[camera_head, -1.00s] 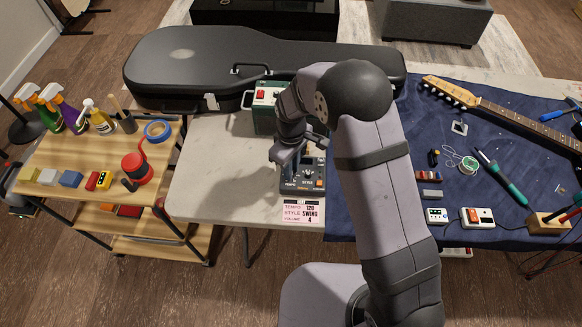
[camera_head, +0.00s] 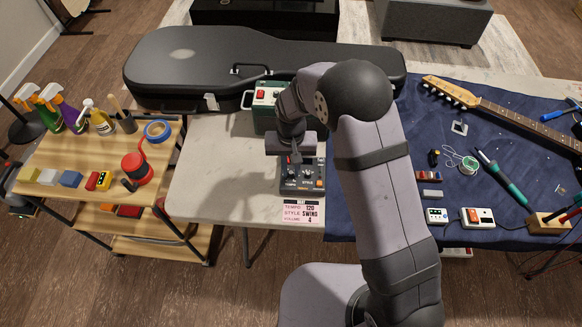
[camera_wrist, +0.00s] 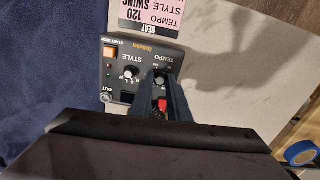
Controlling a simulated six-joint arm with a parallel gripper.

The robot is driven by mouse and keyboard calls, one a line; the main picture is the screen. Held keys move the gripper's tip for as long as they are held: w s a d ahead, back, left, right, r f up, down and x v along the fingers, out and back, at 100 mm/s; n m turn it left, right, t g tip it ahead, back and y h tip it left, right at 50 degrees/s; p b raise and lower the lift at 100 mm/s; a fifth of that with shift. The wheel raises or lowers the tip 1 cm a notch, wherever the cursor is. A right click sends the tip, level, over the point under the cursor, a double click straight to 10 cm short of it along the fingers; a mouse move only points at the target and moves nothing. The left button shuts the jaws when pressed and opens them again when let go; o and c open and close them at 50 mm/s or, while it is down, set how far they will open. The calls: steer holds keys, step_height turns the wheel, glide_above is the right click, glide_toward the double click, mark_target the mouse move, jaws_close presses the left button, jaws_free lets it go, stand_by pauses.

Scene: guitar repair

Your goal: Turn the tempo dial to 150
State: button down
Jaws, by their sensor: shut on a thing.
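The small dark drum-machine box (camera_head: 314,187) lies on the white table left of the blue mat. In the wrist view its dark face (camera_wrist: 112,68) shows a TEMPO dial (camera_wrist: 160,79) and a STYLE dial (camera_wrist: 131,73). My gripper (camera_wrist: 161,77) points down, its two fingers on either side of the TEMPO dial and shut on it. The fingers partly hide the dial, so its pointer is hard to read. A pink card (camera_head: 303,213) in front of the box reads TEMPO 120, STYLE SWING, VOLUME 4. It also shows in the wrist view (camera_wrist: 150,14).
A green box with a red switch (camera_head: 264,95) stands just behind. A black guitar case (camera_head: 200,65) lies at the back. The blue mat (camera_head: 380,220) with tools and a guitar neck is at right. Bare table (camera_head: 215,165) lies to the left.

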mark_target(291, 172)
steer(key=shift+m, duration=1.7)
steer(key=c, duration=1.7)
jaws_free()
steer(key=shift+o, duration=0.2)
steer(key=shift+r, duration=0.1)
steer(key=shift+r+b, duration=0.8)
steer(key=shift+r, duration=2.8)
